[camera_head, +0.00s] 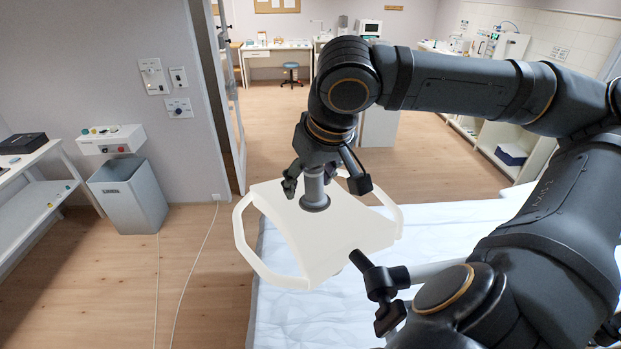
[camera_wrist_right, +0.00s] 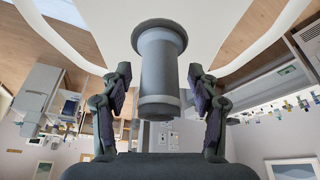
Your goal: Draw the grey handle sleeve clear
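The grey handle sleeve (camera_head: 315,188) is a short upright cylinder with a darker round collar, standing on a white panel (camera_head: 335,240) with looped side rails. My right gripper (camera_head: 326,185) comes down over it, with one finger on each side. In the right wrist view the sleeve (camera_wrist_right: 158,75) stands between the two open fingers (camera_wrist_right: 157,90), with a visible gap on both sides. The sleeve's collar is against the panel.
A couch with a white sheet (camera_head: 290,325) lies below and beyond the panel. A grey bin (camera_head: 130,195), a wall control box (camera_head: 110,140) and a white shelf (camera_head: 30,215) stand at the left. Cables run across the wooden floor, which is otherwise clear between bin and couch.

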